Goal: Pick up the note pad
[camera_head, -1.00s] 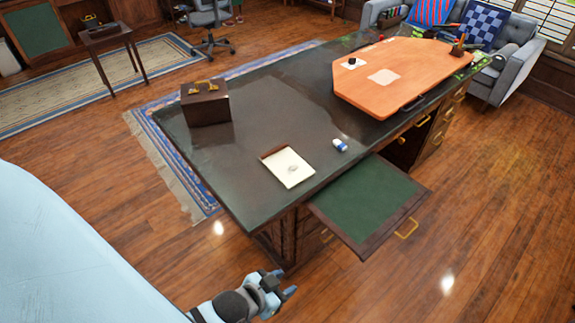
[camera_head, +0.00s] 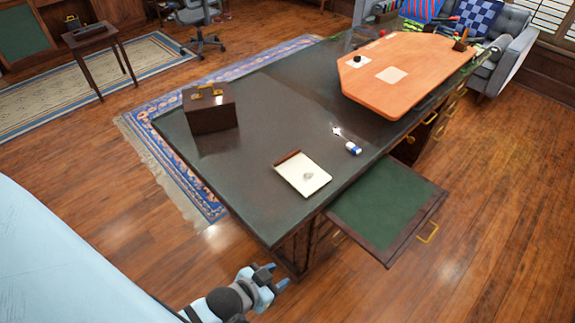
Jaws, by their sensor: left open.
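The note pad (camera_head: 303,175) lies flat on the dark desk top near its front edge. It has white paper and a brown strip along its upper left edge, with a small grey mark on the page. My left gripper (camera_head: 275,279) is at the bottom of the view, in front of the desk corner and apart from the pad. Its jaws are open and nothing shows between them. My right gripper is not in view.
A small blue and white item (camera_head: 353,148) lies right of the pad. A brown box (camera_head: 210,110) stands at the desk's left. A green-topped pull-out board (camera_head: 385,205) juts from the desk front. An orange board (camera_head: 410,75) covers the far right end. Desk top around the pad is clear.

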